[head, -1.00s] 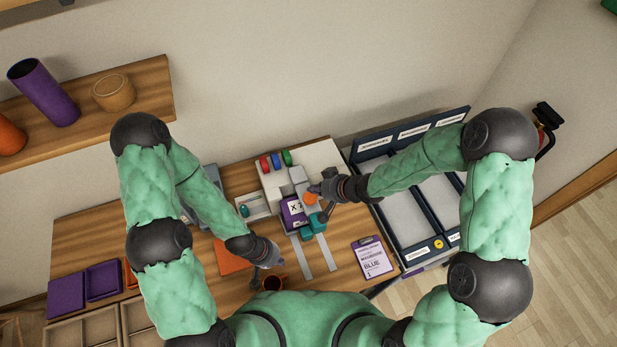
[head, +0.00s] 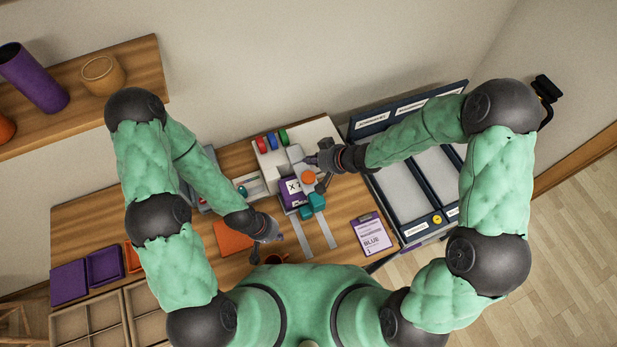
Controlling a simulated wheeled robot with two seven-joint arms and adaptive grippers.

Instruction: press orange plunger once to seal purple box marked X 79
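The purple box (head: 292,190) with a white label reading X 7 and part of a further mark stands in the press (head: 296,154) at mid-table. The orange plunger (head: 308,177) is just right of the box. My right gripper (head: 313,160) is just above and behind the plunger in the picture, close to the press head; I cannot tell whether it touches. Its fingers are too small to judge.
Teal blocks (head: 313,204) sit in front of the press by two grey rails. Red, blue and green items (head: 271,141) stand behind it. An orange mat (head: 233,238) lies left.

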